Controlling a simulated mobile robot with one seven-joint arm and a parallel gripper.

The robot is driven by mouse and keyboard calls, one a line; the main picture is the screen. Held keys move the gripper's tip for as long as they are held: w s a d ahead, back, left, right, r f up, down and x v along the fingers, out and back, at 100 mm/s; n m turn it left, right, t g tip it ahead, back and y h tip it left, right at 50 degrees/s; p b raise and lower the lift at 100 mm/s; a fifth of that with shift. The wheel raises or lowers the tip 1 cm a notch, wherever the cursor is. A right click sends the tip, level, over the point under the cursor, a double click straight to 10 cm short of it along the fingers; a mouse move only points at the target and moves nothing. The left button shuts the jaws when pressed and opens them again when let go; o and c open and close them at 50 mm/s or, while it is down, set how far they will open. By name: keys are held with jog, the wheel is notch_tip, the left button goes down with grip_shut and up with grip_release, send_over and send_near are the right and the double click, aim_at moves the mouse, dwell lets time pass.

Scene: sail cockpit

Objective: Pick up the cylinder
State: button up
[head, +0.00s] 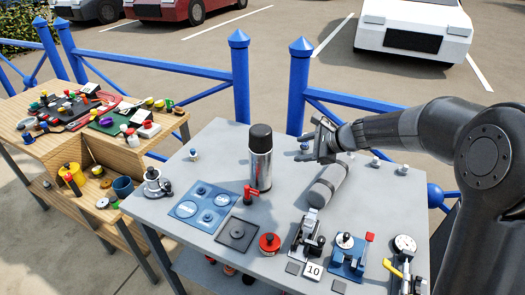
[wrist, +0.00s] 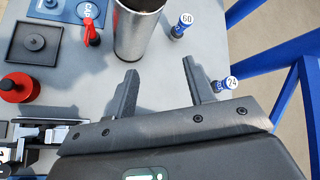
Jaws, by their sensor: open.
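A silver cylinder with a black top (head: 260,160) stands upright on the grey table, left of my gripper; its lower part shows at the top of the wrist view (wrist: 138,32). A grey, rounded cylinder-like piece (head: 327,187) lies on the table below my gripper in the head view; I cannot make it out in the wrist view. Which one the task means, I cannot tell. My gripper (head: 312,140) is open and empty above the table's back part. Its fingers (wrist: 160,68) are apart, with bare table between them and the silver cylinder beyond their tips.
A red-handled piece (head: 250,192) is close to the silver cylinder. A blue plate (head: 187,209), a black square plate (head: 237,234), a red knob (head: 270,244) and clamps stand in front. Small numbered pegs (wrist: 181,26) are near my fingers. A blue fence (head: 240,80) runs behind.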

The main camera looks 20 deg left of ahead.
jog(key=w+a+f+m+y, duration=0.1)
jog(key=w+a+f+m, duration=0.1)
jog(key=a+f, duration=0.1)
jog(key=w+a+f+m+y, duration=0.1)
jog(key=w+a+f+m, duration=0.4)
jog(key=w+a+f, duration=0.1)
jog(key=shift+a+f+t+y, duration=0.1)
jog(key=shift+f+t+y, duration=0.2)
jog(key=shift+f+y, duration=0.1)
jog(key=x, duration=0.5)
jog(key=shift+a, duration=0.15)
jog(key=shift+s+x, duration=0.1)
jog(key=shift+x, duration=1.25)
jog(key=shift+s+x, duration=0.15)
jog(key=shift+x, duration=1.15)
jog(key=shift+c, duration=0.4)
grip_shut()
